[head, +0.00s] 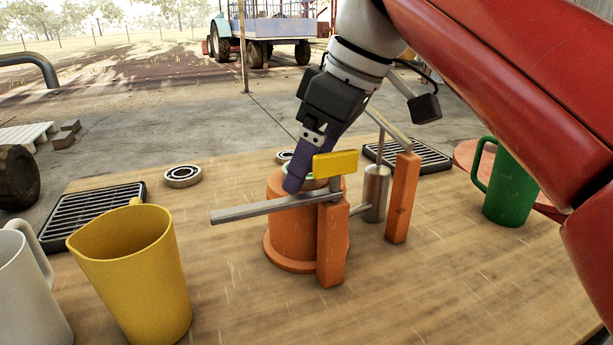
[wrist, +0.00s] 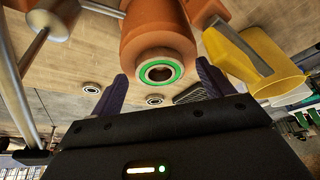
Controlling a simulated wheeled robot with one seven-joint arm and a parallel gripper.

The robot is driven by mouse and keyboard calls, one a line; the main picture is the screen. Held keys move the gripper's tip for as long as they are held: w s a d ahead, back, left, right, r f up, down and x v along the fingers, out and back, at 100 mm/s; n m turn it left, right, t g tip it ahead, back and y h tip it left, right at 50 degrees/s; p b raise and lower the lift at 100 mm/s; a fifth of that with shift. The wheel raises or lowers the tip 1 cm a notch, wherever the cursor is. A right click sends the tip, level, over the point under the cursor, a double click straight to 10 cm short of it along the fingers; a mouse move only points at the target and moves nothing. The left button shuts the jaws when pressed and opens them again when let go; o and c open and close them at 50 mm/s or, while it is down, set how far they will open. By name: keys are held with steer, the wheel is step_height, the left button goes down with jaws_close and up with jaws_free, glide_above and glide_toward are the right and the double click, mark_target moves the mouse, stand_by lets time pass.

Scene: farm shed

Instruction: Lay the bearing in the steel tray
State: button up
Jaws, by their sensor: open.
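A bearing with a green ring (wrist: 160,72) sits at the top end of an orange cylindrical stand (wrist: 157,30). In the head view the orange stand (head: 290,235) is upright on the table, and only a sliver of green shows at its top. My gripper (head: 297,184) is tilted down at the stand's top. In the wrist view its purple fingers (wrist: 162,76) are apart, one on either side of the green-ringed bearing; I cannot tell whether they touch it. Slatted dark metal trays stand at the left (head: 92,212) and back right (head: 425,157); I cannot tell which is the steel tray.
A grey bar (head: 262,208) and orange posts (head: 402,198) stand close to my gripper. Other bearings lie at the back left (head: 182,176) and behind the stand (head: 284,156). A yellow jug (head: 133,270), white jug (head: 30,290) and green mug (head: 511,187) stand around.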

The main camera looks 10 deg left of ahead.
steer(key=shift+f, duration=0.15)
steer(key=c, duration=1.3)
step_height(320, 180, up, 7)
steer(key=shift+w+a+f+p, duration=0.1)
steer(key=shift+f+p, duration=0.1)
steer(key=shift+p, duration=0.3)
steer(key=s+d, duration=0.1)
steer(key=d, duration=0.5)
steer(key=s+d, duration=0.2)
steer(key=d, duration=0.3)
steer(key=s+d, duration=0.1)
steer(key=d, duration=0.5)
steer(key=shift+s+d+r, duration=0.2)
steer(key=shift+d+r, duration=0.05)
steer(key=shift+d, duration=0.05)
